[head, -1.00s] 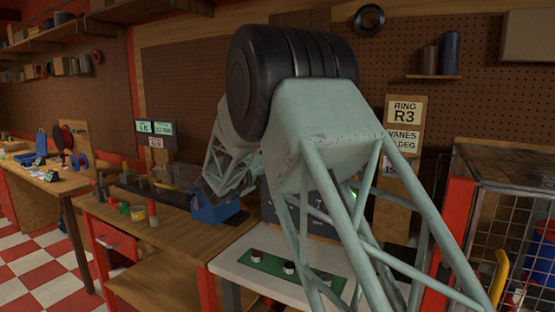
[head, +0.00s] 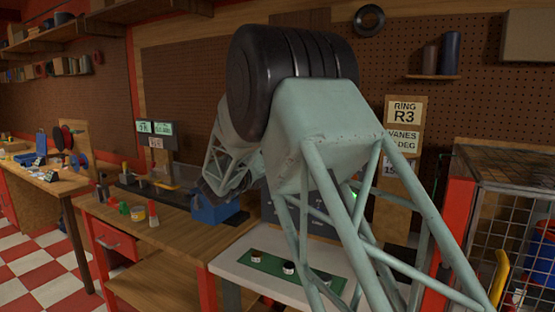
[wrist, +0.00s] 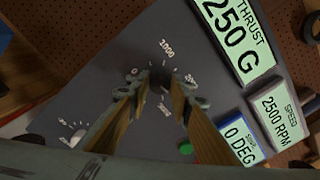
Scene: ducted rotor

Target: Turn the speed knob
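In the wrist view my gripper (wrist: 159,80) reaches onto a dark grey control panel (wrist: 115,60). Its two fingers stand apart, one on each side of the centre of a dial marked with white ticks and "1000". The speed knob there is dark and mostly hidden between the fingertips; I cannot tell whether they press on it. The speed display (wrist: 277,116) reads 2500 RPM. In the head view my arm hides the gripper and most of the panel.
The thrust display (wrist: 237,38) reads 250 G and another display (wrist: 240,138) reads 0 DEG. A green button (wrist: 186,148) lies near the right finger. A second dial (wrist: 73,137) is at lower left. A wire cage (head: 515,215) stands at right in the head view.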

